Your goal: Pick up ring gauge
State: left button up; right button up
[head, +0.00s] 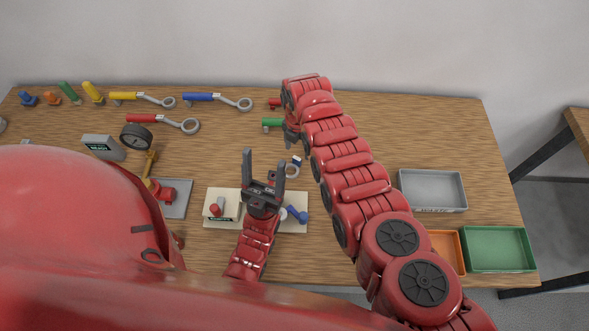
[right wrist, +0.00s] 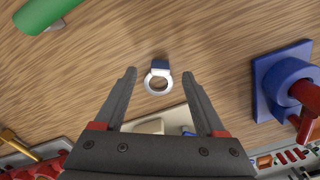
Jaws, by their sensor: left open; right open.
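The ring gauge is a small pale ring with a dark blue block on its far side. It lies flat on the wooden table, just right of my left gripper's right finger in the head view (head: 296,161). In the right wrist view the ring gauge (right wrist: 158,81) shows in the gap ahead of my right gripper (right wrist: 158,75), whose fingers are apart and empty; no contact shows. In the head view my right gripper (head: 291,140) is above the table just beyond the gauge, mostly hidden by its arm. My left gripper (head: 264,168) is open and empty above the cream board.
The cream board (head: 232,226) with a red-switch box and blue part lies under my left gripper. A green handle (right wrist: 45,12) and a blue valve (right wrist: 285,80) flank the gauge. Wrenches and a dial lie behind left. A grey tray (head: 432,190) and green tray (head: 499,250) stand right.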

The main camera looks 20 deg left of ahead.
aim_at(297, 158)
jog(key=shift+s+f, duration=0.25)
jog(key=shift+f, duration=0.05)
jog(key=f+b, duration=0.3)
jog(key=f, duration=0.1)
jog(key=shift+s+f, duration=0.1)
jog(key=shift+s, duration=0.1)
jog(key=shift+a+f+b, duration=0.1)
jog(key=shift+f+b, duration=0.2)
jog(key=shift+r, duration=0.1)
jog(key=shift+c, duration=0.6)
grip_shut()
